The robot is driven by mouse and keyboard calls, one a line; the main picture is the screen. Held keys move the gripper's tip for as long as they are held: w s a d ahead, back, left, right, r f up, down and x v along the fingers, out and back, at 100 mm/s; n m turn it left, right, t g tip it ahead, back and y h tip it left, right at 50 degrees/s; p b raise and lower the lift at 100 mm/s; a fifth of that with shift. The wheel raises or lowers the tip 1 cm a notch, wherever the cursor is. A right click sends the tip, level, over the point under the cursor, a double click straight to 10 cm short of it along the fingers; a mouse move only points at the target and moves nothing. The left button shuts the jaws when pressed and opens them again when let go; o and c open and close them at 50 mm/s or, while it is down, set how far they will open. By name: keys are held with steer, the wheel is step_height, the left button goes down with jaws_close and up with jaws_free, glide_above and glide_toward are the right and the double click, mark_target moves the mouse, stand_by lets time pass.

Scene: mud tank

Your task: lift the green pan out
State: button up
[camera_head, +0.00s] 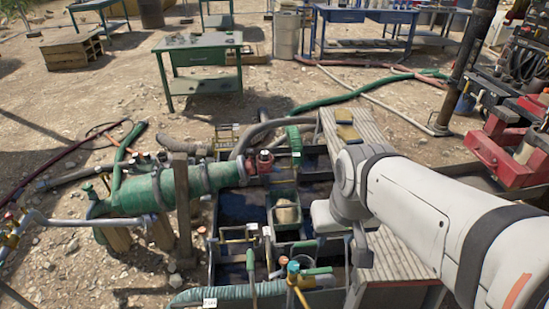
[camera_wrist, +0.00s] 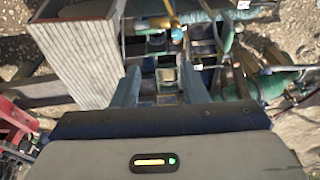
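A green pan (camera_head: 284,194) with tan material in it sits low inside the dark tank (camera_head: 235,208) in the head view. A small tan patch, which looks like the pan's contents, shows between my fingers in the wrist view. My gripper (camera_wrist: 160,88) is open, with its two grey fingers well apart. It points down toward the tank and seems to be above the pan, with no contact visible. In the head view my white wrist is just right of the pan, and the fingertips are hidden. The pan's exact rim is unclear in the wrist view.
A slatted board (camera_head: 352,128) lies along the tank's right side. A green cylinder (camera_head: 180,188) and hoses crowd its left. Pipes and valve handles (camera_head: 296,275) stand at the near end. A green table (camera_head: 200,58) stands farther back, with open ground before it.

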steer(key=n+b, duration=1.8)
steer(key=b, duration=0.6)
glide_above(286, 205)
steer(key=s, duration=0.3)
steer(key=s+f+x, duration=0.1)
steer(key=s+x, duration=0.2)
steer(key=x, duration=1.1)
steer(key=s+x, duration=0.3)
steer(key=x, duration=1.1)
steer(key=s+f+x, duration=0.1)
steer(key=s+x, duration=0.3)
steer(key=x, duration=1.2)
steer(key=w+b+x, duration=0.1)
steer(key=x, duration=0.2)
steer(key=w+b+x, duration=0.1)
steer(key=x, duration=0.2)
jaws_close()
